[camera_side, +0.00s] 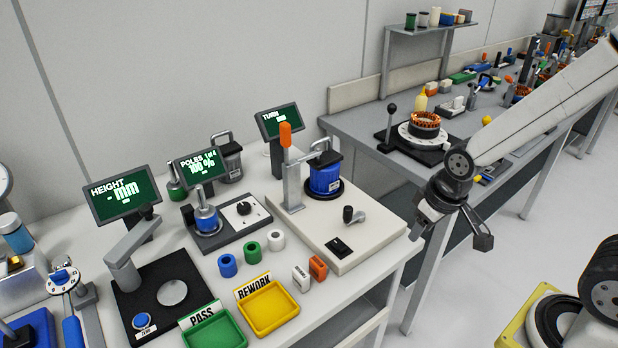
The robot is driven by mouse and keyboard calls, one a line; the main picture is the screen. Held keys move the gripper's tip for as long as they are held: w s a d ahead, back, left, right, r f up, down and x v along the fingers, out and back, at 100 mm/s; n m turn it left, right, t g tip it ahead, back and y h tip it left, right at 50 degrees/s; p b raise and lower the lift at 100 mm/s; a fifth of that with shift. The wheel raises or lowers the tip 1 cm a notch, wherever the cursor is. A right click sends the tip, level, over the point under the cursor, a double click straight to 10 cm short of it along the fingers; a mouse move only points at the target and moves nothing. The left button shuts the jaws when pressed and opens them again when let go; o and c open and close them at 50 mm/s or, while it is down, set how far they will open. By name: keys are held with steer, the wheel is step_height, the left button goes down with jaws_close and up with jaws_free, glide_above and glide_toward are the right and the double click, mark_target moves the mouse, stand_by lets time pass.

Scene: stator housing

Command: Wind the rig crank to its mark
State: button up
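The rig is a pale base plate (373,243) on the near bench. A small crank (353,215) with a black knob and a grey arm sits near its right end. A small black panel (338,247) with a light marking lies in front of the crank. A blue housing (324,178) with a black top stands at the back of the plate, beside an orange-handled lever (287,140). The crank's mark cannot be made out. My gripper (451,233) is right of the plate, apart from the crank, with its fingers spread and nothing visible between them.
The TURN screen (279,121) stands behind the rig; its reading is too small to tell. Blue, green and white rings (250,250), a yellow REWORK tray (270,308) and a green PASS tray (215,333) lie left of it. A second bench (365,124) stands behind my arm.

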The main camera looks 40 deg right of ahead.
steer(key=shift+o, duration=0.7)
steer(key=shift+w, duration=0.3)
steer(key=r+n+g, duration=0.1)
steer(key=n+g, duration=0.2)
steer(key=n, duration=1.5)
glide_above(348, 207)
steer(key=shift+a+r, duration=0.1)
steer(key=shift+r, duration=0.05)
steer(key=shift+f, duration=0.2)
steer(key=shift+f, duration=4.15)
steer(key=shift+f, duration=0.15)
steer(key=shift+c, duration=0.2)
